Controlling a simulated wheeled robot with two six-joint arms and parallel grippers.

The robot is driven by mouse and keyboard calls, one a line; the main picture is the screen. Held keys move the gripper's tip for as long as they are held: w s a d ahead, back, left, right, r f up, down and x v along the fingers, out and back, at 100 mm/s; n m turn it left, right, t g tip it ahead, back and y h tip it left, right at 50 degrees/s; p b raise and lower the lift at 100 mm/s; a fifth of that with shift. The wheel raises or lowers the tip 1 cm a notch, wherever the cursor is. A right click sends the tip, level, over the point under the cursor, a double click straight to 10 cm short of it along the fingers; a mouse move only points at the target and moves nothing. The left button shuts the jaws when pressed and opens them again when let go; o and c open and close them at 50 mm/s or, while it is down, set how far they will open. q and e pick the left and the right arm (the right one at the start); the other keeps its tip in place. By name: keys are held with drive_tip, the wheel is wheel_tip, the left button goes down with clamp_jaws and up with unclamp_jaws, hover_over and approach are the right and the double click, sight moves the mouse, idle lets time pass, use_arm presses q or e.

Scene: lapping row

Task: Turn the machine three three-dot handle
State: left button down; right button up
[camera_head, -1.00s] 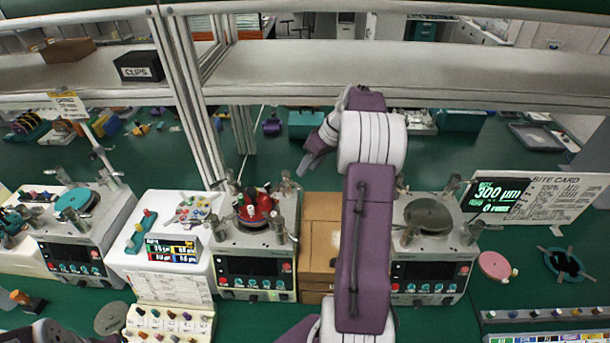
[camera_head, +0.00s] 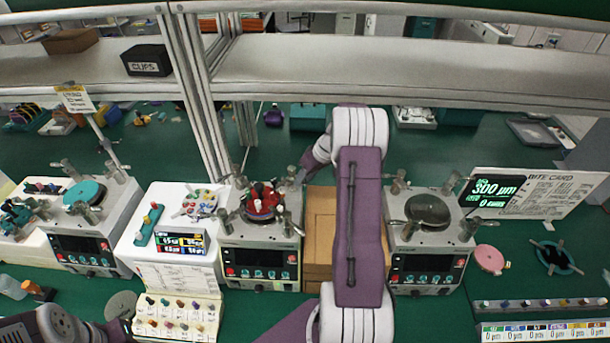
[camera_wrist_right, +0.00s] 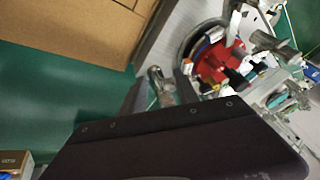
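The middle machine (camera_head: 260,242) has a round plate with a red fixture (camera_head: 262,200) and several upright metal handles at its corners. My right gripper (camera_head: 302,168) reaches down behind my arm to this machine's back right corner, by a metal handle (camera_head: 291,178). In the right wrist view the two dark fingers (camera_wrist_right: 160,92) stand apart, with a metal handle (camera_wrist_right: 158,76) showing between them; I cannot tell if they touch it. Dot marks on the handles are too small to read. My left arm is at the bottom left; its gripper's state is unclear.
A machine with a teal plate (camera_head: 84,193) stands left and one with a grey plate (camera_head: 428,210) right. Cardboard boxes (camera_head: 319,215) fill the gap beside the middle machine. A shelf (camera_head: 380,70) crosses behind. A peg tray (camera_head: 178,317) lies in front.

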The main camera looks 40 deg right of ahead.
drive_tip(key=shift+s+d, duration=0.15)
drive_tip(key=shift+c, duration=1.2)
drive_tip(key=c, duration=0.6)
clamp_jaws()
drive_tip(key=shift+r, duration=0.1)
